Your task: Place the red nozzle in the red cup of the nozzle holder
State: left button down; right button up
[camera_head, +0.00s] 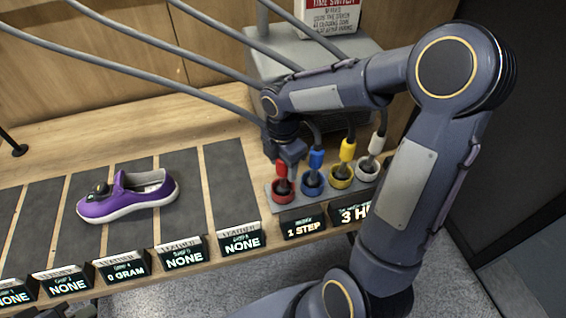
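The red nozzle (281,169) is upright at the left end of the nozzle holder (296,212). Its lower tip is at the mouth of the red cup (284,196) and looks to be inside it; the exact depth is hard to tell. My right gripper (289,153) points down around the top of the red nozzle and appears shut on it; the fingers are small and partly hidden. A dark part at the bottom left edge (78,311) looks like my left gripper, mostly cut off, with its fingers unclear.
Blue (316,159), yellow (347,151) and white (376,144) nozzles stand in their cups to the right. A purple sneaker (128,195) sits on the bench at left. Grey hoses cross above. A grey box (265,75) stands behind. Label displays line the front edge.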

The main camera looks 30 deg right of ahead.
notch_tip(320, 180, up, 12)
jog(key=shift+r, duration=0.1)
jog(key=s+a+f+m+t+y, duration=0.1)
jog(key=s+a+m+t+y, duration=0.1)
jog(key=s+m, duration=0.6)
jog(key=s+a+f+m+t+y, duration=0.1)
jog(key=s+a+m+t, duration=0.1)
jog(key=s+m, duration=0.7)
jog(key=m+t, duration=0.1)
jog(key=m, duration=0.3)
jog(key=shift+f+m+t+y, duration=0.3)
jog(key=shift+f+y, duration=0.1)
